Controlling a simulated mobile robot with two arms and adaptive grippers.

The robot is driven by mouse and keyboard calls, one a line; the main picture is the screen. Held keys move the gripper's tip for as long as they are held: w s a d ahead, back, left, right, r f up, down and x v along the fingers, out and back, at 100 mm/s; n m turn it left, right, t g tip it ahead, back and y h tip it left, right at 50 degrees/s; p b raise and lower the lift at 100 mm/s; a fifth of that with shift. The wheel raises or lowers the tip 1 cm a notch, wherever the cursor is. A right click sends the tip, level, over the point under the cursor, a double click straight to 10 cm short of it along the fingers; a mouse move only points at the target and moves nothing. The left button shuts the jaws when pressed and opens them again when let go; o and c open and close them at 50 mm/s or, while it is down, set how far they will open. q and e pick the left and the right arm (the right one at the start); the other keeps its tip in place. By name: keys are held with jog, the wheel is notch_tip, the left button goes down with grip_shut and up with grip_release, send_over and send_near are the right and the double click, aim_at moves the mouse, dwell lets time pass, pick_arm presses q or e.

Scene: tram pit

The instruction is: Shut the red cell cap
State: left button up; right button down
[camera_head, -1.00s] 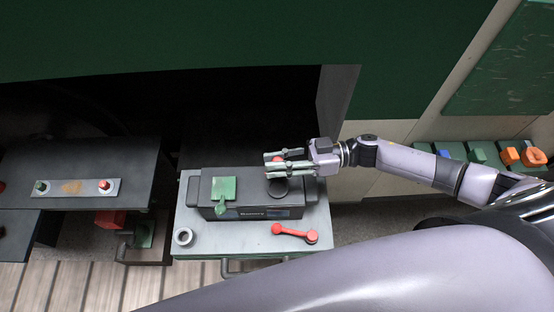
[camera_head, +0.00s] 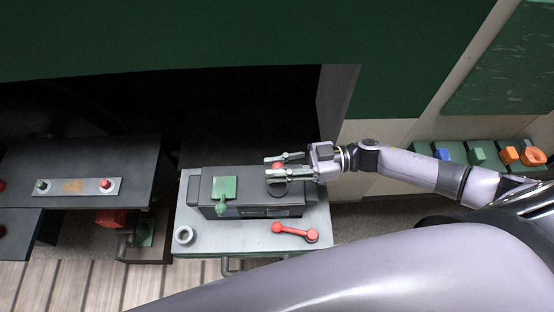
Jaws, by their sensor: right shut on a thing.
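A dark battery box (camera_head: 262,212) sits on a grey bench top (camera_head: 215,240). A small red piece, which looks like the red cell cap (camera_head: 278,165), shows between the fingers of my right gripper (camera_head: 270,167) over the box's right part. The gripper comes in from the right and is shut on this cap; its fingers hide most of it. A dark round part (camera_head: 278,189) shows on the box just below the fingers. A green square cap (camera_head: 223,189) with a tab lies on the box's left part. My left gripper is not in view.
A red lever (camera_head: 295,231) and a grey ring (camera_head: 183,235) lie on the bench in front of the box. A dark ledge at left carries a button strip (camera_head: 75,187). Coloured clamps (camera_head: 530,156) stand at far right. A green panel (camera_head: 180,40) overhangs the back.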

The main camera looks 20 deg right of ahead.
jog(key=n, duration=0.1)
jog(key=s, duration=0.1)
jog(key=s+f+n, duration=0.1)
jog(key=shift+s+a+n, duration=0.1)
jog(key=shift+a+n, duration=0.2)
jog(key=s+f+n, duration=0.1)
jog(key=n, duration=0.1)
jog(key=shift+s+a+f+n+h, duration=0.3)
jog(key=shift+s+f+h, duration=0.05)
jog(key=shift+s+h, duration=0.05)
jog(key=shift+s+a+f+n+t+b, duration=0.15)
jog(key=shift+s+f+n+b, duration=0.35)
jog(key=shift+f+n, duration=0.45)
jog(key=shift+s+a+f+n+t+b, duration=0.1)
jog(key=shift+s+f+n+t+b, duration=0.2)
jog(key=shift+f+n+b, duration=0.6)
jog(key=shift+s+a+f+n+t+b, duration=0.1)
jog(key=shift+s+f+n+b, duration=0.45)
jog(key=shift+n, duration=0.7)
jog(key=c, duration=1.3)
grip_release()
jog(key=shift+w, duration=0.1)
jog(key=shift+c, duration=0.2)
